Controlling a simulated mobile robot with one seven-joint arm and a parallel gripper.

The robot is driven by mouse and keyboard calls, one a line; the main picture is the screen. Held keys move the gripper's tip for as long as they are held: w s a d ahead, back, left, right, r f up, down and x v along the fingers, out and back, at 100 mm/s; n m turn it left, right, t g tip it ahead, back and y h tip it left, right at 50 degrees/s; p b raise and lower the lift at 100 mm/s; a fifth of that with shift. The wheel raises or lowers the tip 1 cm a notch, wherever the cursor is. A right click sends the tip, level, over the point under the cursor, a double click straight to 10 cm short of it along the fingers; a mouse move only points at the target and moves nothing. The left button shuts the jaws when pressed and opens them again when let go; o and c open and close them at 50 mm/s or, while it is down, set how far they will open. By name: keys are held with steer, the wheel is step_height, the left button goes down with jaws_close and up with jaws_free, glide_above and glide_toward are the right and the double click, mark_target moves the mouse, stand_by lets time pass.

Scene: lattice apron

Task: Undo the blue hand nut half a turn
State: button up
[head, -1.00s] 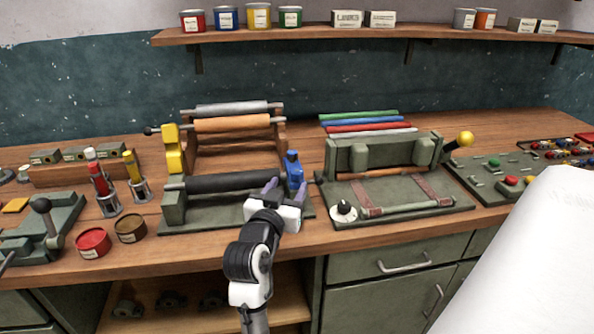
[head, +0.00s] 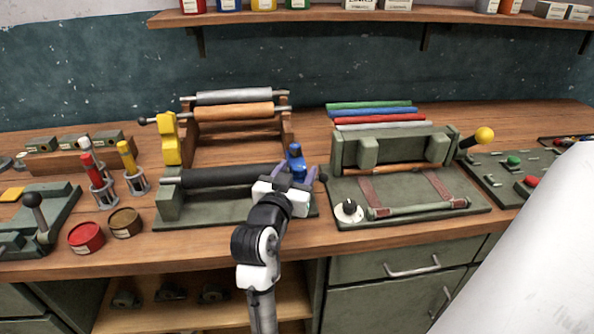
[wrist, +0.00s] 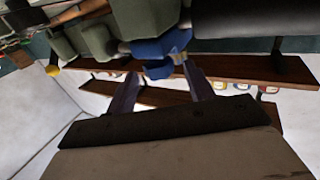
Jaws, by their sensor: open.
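The blue hand nut (head: 295,160) stands at the right end of the black roller (head: 228,176) on a green roller stand (head: 172,203). My gripper (head: 297,175) is open and empty, in front of the nut, its purple fingers spread to either side of it in the head view. In the wrist view the blue nut (wrist: 158,46) lies just beyond the gap between the fingertips (wrist: 158,80). I see no finger touching it. The nut's lower part is hidden behind my gripper in the head view.
Red and brown tins (head: 86,236) sit at the front left.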

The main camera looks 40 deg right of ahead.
mark_target(306, 169)
steer(key=c, duration=1)
